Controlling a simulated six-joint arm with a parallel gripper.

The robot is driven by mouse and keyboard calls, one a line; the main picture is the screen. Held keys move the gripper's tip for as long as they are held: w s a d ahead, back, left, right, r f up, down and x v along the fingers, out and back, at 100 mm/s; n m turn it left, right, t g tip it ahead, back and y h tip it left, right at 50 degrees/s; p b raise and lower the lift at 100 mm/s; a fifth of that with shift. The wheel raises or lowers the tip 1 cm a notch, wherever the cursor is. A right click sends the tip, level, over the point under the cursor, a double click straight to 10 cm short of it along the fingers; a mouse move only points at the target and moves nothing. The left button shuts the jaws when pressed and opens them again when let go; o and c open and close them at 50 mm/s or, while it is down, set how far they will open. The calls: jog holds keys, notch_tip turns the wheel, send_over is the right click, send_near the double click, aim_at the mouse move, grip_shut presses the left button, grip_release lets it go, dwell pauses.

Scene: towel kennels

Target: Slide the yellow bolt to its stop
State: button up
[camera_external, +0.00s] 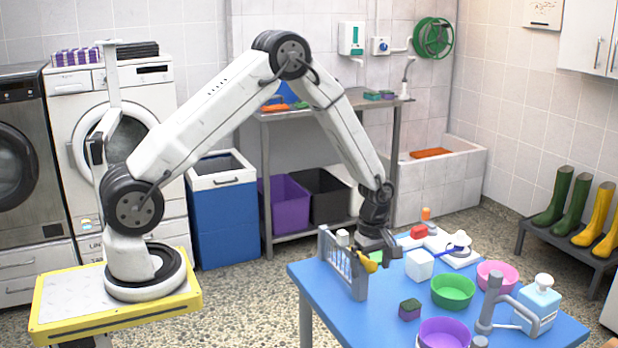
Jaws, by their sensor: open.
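A small yellow piece, which looks like the yellow bolt (368,264), shows at the right end of a grey barred gate (343,268) on the blue table. How far the bolt has slid along the gate cannot be told from here. My gripper (382,254) points down just above and to the right of the bolt, close to the gate's right end. It is open, with its dark fingers partly overlapping the bolt in the view. Whether a finger touches the bolt is too small to tell.
Near my gripper on the blue table (385,305) are a white cube (419,265), a green bowl (453,291), and a dark green-topped block (410,310). A pink bowl (497,276), purple bowl (444,333), grey tap (490,305) and soap bottle (538,305) stand farther right and in front.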

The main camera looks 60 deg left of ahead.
jog(key=shift+r, duration=0.1)
jog(key=shift+r, duration=4.9)
jog(key=shift+s+d, duration=0.1)
jog(key=s+d+r+m+t, duration=0.1)
jog(key=s+m, duration=0.8)
jog(key=s+d+r+m+t, duration=0.1)
jog(key=s+d+r+m, duration=0.1)
jog(key=s+m, duration=0.6)
jog(key=shift+s+d+r+m+t, duration=0.15)
jog(key=shift+s+r+m+t, duration=0.15)
jog(key=shift+m, duration=0.2)
